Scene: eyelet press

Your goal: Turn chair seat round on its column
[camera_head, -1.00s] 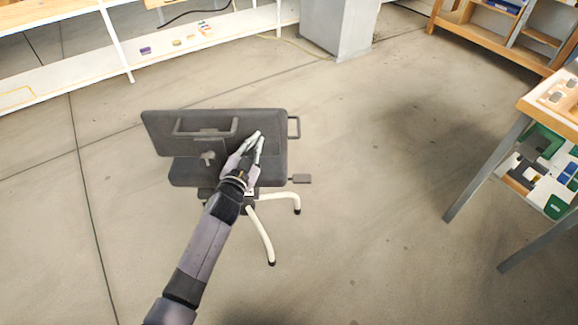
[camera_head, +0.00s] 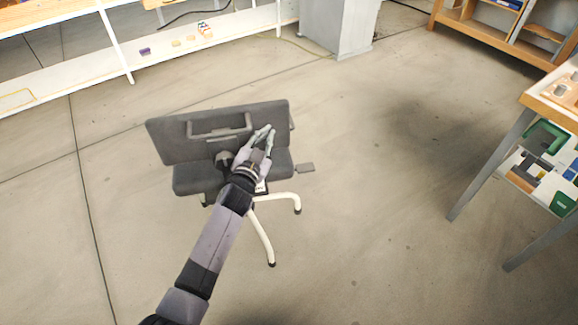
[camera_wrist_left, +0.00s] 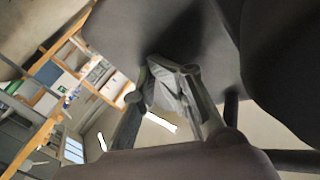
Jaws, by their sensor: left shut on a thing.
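The dark grey chair stands on the floor in the head view, with its backrest (camera_head: 172,140) facing me and its seat (camera_head: 195,180) showing below. A bar-shaped handle (camera_head: 218,133) is on the backrest. Pale curved legs (camera_head: 262,235) show under the seat; the column is mostly hidden by my arm. My left gripper (camera_head: 264,138) is at the right part of the backrest, shut on the chair; the exact part held is hard to tell. In the left wrist view the fingers (camera_wrist_left: 178,85) lie close against dark chair surfaces (camera_wrist_left: 205,40). My right gripper is not in view.
A grey-legged workbench (camera_head: 495,160) with green bins stands at the right. A white shelf (camera_head: 200,50) and a grey cabinet (camera_head: 338,25) are at the back, with a wooden shelf unit (camera_head: 490,40) at the back right. The floor around the chair is clear.

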